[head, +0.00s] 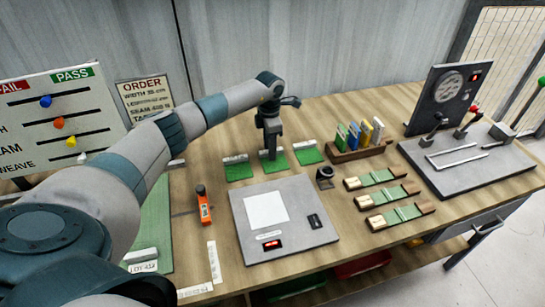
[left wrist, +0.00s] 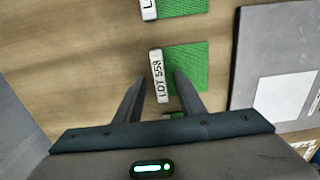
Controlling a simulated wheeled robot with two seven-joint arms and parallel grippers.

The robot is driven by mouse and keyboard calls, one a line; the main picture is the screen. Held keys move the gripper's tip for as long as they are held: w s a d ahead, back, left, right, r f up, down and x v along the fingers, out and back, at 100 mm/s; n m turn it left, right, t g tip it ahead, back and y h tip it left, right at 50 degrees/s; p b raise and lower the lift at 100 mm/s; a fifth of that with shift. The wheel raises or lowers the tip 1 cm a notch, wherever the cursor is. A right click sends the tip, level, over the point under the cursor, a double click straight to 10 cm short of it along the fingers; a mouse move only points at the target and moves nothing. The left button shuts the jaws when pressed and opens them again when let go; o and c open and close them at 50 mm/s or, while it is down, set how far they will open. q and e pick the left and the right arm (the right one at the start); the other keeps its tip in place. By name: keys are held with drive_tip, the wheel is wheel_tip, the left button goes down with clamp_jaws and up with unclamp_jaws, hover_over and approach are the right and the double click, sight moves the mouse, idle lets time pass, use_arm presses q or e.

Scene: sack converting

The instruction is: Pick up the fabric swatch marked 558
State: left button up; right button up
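The swatch marked LOT 558 (left wrist: 190,62) is a green square with a white label strip along one edge, flat on the wooden table. In the head view it appears to be the middle swatch (head: 280,160) of three in a row, partly covered by my gripper. My left gripper (left wrist: 160,76) is open above it. In the left wrist view its fingertips lie on either side of the label, with nothing held; the height gap is hard to judge. The left gripper also shows in the head view (head: 271,154), pointing down. My right gripper is not in view.
Green swatches lie close on the left (head: 239,171) and right (head: 308,155). A grey device (head: 310,238) with a white square sits in front. A wooden rack (head: 350,155) of coloured cards stands to the right. An orange tool (head: 204,208) lies to the left.

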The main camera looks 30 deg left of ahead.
use_arm(q)
clamp_jaws()
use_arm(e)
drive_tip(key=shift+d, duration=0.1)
